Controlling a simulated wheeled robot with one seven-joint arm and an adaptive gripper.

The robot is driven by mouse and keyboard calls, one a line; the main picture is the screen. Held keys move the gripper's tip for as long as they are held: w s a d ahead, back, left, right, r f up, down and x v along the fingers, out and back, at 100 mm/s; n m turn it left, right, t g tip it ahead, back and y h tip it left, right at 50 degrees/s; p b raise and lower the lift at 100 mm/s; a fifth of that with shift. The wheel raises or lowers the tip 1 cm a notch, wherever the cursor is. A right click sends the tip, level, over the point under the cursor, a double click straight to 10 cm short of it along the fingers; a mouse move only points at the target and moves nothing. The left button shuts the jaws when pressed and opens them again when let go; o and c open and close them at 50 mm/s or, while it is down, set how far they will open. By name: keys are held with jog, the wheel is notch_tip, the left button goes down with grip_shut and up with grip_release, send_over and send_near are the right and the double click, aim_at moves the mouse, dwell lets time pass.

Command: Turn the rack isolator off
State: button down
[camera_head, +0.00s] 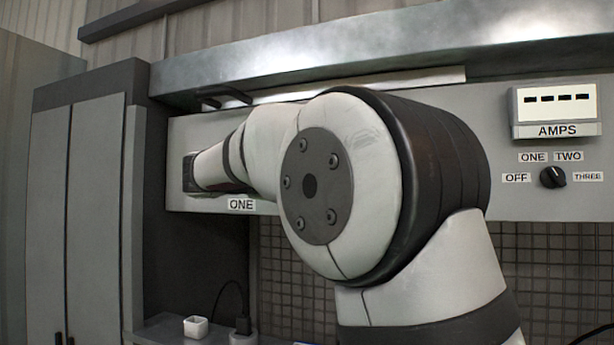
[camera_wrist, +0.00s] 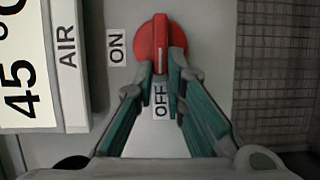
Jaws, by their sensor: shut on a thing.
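The rack isolator is a red rotary knob (camera_wrist: 155,38) on a grey panel in the wrist view. A white line on its lower part points down at the OFF label (camera_wrist: 160,101). The ON label (camera_wrist: 116,46) is to the left of the knob. My gripper (camera_wrist: 161,66) has one teal-sided finger on each side of the knob's lower part and is shut on it. In the head view my arm covers the knob and the gripper.
A white display marked AIR (camera_wrist: 67,60) stands left of the knob, and dark mesh (camera_wrist: 279,60) lies to the right. In the head view, an AMPS meter (camera_head: 555,103) and a black selector knob (camera_head: 552,177) are at the right.

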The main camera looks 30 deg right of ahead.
jog(key=shift+n, duration=0.3)
jog(key=c, duration=1.6)
grip_release()
jog(key=shift+f, duration=0.1)
jog(key=shift+c, duration=0.2)
jog(key=v, duration=1.2)
jog(key=s+d+f+y, duration=0.5)
jog(key=s+f+y, duration=0.2)
jog(key=s+f, duration=0.6)
jog(key=s+a+f+m+y, duration=0.1)
jog(key=s+a+f+y, duration=0.4)
jog(key=s+f, duration=0.2)
jog(key=s+a+f+m+t+y, duration=0.1)
jog(key=s+a+f+m+y, duration=0.1)
jog(key=s+a+f+y, duration=0.3)
jog(key=s+a+f, duration=0.1)
jog(key=s+f, duration=0.2)
jog(key=f, duration=0.2)
jog(key=shift+s+f, duration=0.2)
jog(key=shift+f, duration=0.1)
